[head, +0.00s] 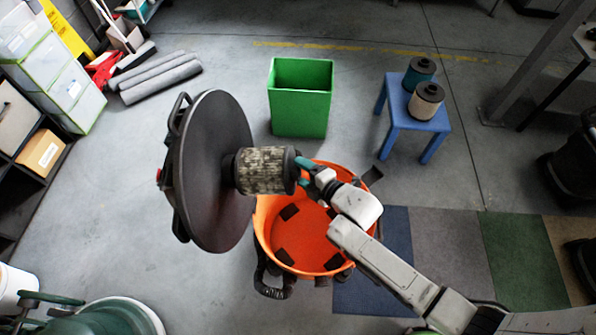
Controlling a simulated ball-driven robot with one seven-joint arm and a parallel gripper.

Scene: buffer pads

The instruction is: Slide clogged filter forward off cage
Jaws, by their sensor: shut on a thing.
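The clogged filter (265,171) is a dirty grey-brown pleated cylinder with dark end caps. It lies sideways against the underside of a large black round lid (208,165), which stands tipped on edge. The cage is not visible; the filter covers that spot. My gripper (303,172) reaches in from the right and is shut on the filter's outer end cap. The filter is above the open orange drum (258,222), which has several dark pads inside.
A green bin (300,97) stands open on the floor behind. A blue stool (408,120) at the right holds a teal filter (420,70) and a cleaner beige filter (426,100). Grey rolls (160,80) lie at the back left. Floor between is clear.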

